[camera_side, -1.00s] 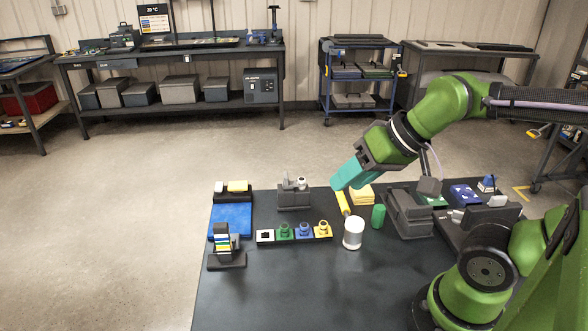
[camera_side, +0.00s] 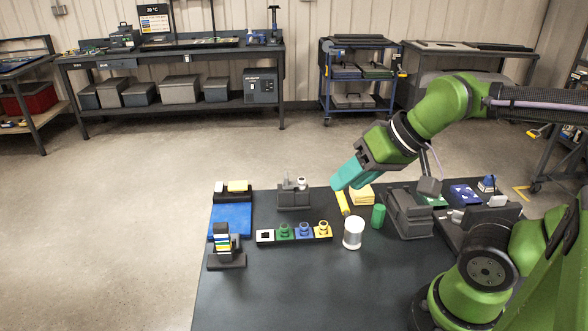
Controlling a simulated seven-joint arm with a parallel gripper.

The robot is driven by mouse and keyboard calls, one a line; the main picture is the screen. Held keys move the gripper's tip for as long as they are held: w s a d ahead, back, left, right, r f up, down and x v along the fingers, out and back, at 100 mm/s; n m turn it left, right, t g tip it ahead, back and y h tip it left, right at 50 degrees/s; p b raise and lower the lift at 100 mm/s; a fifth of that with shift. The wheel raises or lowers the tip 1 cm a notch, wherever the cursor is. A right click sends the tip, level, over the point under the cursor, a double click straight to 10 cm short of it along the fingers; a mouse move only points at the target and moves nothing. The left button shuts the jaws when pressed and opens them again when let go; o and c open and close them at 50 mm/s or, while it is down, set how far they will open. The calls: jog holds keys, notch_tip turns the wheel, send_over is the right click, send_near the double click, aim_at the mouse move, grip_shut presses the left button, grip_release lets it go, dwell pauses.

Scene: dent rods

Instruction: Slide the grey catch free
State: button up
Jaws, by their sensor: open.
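My gripper (camera_side: 341,184), with teal fingers, hangs above the back of the dark table, pointing down and to the left. Its jaws are open, and I see nothing held between them. I cannot single out the grey catch for certain at this size. A grey fixture (camera_side: 293,199) with a small upright part and a white knob on top stands left of my gripper. A larger dark grey block-like device (camera_side: 408,216) stands to the right of my gripper. My gripper appears apart from both.
A yellow bar (camera_side: 343,203), a white cylinder (camera_side: 353,239) and a green cylinder (camera_side: 378,216) stand below my gripper in the picture. A strip of coloured sockets (camera_side: 294,234), a blue mat (camera_side: 231,217) and a striped rack (camera_side: 226,262) lie left. The table's front middle (camera_side: 310,290) is clear.

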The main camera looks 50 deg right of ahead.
jog(key=shift+c, duration=0.4)
jog(key=m+g+h, duration=0.2)
jog(key=m+g, duration=0.3)
jog(key=g, duration=0.2)
send_over(286, 174)
notch_tip(286, 174, down, 16)
grip_shut()
